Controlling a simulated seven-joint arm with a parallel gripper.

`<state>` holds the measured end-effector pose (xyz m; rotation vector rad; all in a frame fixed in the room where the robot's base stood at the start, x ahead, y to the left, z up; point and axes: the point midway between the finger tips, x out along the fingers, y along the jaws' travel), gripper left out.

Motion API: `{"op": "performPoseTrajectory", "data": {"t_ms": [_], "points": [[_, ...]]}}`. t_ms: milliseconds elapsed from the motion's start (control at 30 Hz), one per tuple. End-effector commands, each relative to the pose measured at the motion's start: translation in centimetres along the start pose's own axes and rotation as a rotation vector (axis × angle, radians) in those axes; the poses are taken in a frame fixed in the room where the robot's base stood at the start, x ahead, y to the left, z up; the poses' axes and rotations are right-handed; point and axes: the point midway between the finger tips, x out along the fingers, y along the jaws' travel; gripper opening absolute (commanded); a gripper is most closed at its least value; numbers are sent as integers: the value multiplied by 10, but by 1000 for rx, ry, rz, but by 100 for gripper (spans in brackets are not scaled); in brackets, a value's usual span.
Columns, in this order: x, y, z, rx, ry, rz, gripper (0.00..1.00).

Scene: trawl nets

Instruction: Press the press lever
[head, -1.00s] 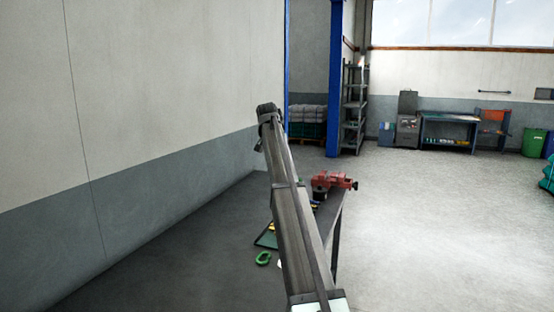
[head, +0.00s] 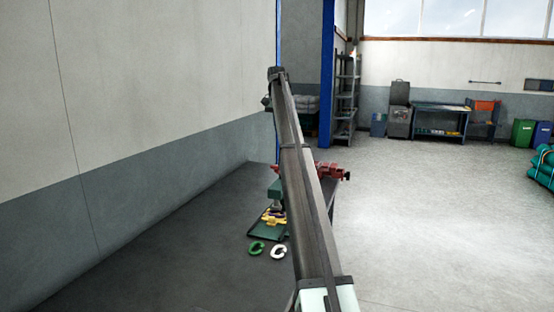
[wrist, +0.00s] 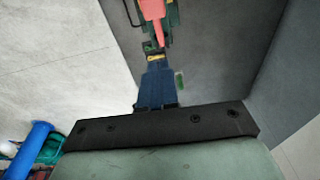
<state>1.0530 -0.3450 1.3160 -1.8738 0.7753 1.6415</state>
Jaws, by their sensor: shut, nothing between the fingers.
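In the wrist view, a red tapered part (wrist: 155,14), which looks like the press lever, stands over a green body (wrist: 172,18) at the top of the picture. My gripper (wrist: 156,68) has its blue fingers together, with nothing seen between them. It points toward the red part, and a gap appears to separate them. In the head view, my arm crosses the bench and partly hides a green press-like body (head: 274,189). My fingers cannot be made out there.
A dark workbench (head: 170,245) runs along the wall. On it are a green tray (head: 262,233) with yellow pieces, a green shackle (head: 256,248), a white shackle (head: 278,252) and a red vise (head: 333,171). Open floor (head: 430,220) lies to the right.

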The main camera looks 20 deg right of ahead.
Motion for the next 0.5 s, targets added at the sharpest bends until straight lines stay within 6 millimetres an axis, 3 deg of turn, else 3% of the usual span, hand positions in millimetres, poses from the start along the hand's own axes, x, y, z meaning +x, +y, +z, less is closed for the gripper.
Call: {"op": "performPoseTrajectory", "data": {"t_ms": [133, 500], "points": [[0, 3, 10, -11, -42, 12, 0], [1, 4, 11, -16, -46, 15, 0]]}}
